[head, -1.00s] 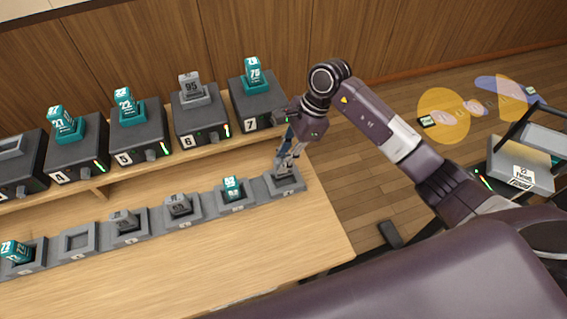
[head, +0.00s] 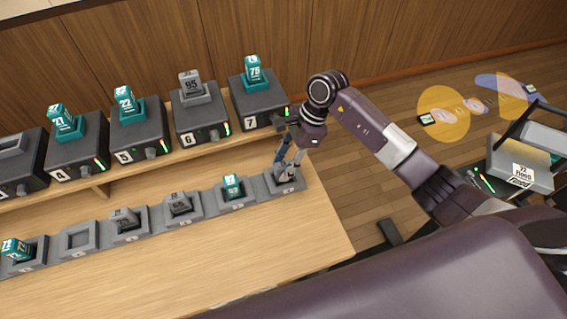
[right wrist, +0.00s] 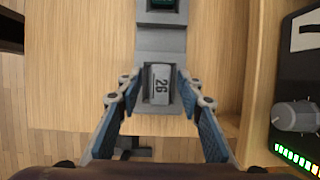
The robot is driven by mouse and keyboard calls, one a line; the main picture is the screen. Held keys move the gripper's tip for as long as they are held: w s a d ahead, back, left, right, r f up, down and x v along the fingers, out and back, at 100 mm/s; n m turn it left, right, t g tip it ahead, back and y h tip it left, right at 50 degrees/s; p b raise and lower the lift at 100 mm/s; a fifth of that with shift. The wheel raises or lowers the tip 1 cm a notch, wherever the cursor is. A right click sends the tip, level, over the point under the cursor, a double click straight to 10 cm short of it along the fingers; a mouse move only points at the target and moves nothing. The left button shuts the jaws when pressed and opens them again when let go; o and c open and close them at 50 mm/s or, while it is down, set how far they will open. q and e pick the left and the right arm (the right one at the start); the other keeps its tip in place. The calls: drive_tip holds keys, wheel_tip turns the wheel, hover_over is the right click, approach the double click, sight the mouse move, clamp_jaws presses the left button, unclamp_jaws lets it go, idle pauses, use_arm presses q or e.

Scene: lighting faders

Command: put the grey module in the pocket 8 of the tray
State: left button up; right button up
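The grey module (right wrist: 161,84), marked 26, sits in the end pocket (head: 300,184) of the grey tray, at the tray's right end in the head view. The digit on that pocket's front is too small to read surely. My right gripper (head: 288,169) is low over this pocket. In the right wrist view its two fingers (right wrist: 159,78) stand apart, one on each side of the module, with gaps between them and it. In the head view the fingers partly hide the module. My left gripper is not in view.
Other tray pockets hold grey modules (head: 179,204) and teal modules (head: 232,186); one pocket (head: 79,241) is empty. Behind, a shelf carries dark fader boxes (head: 258,108) with modules on top. The wooden table (head: 200,265) is clear in front of the tray.

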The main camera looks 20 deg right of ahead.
drive_tip(key=shift+r, duration=0.35)
drive_tip(key=b+v, duration=0.2)
drive_tip(key=v, duration=0.9)
drive_tip(key=shift+d+r, duration=0.25)
drive_tip(key=shift+r, duration=0.05)
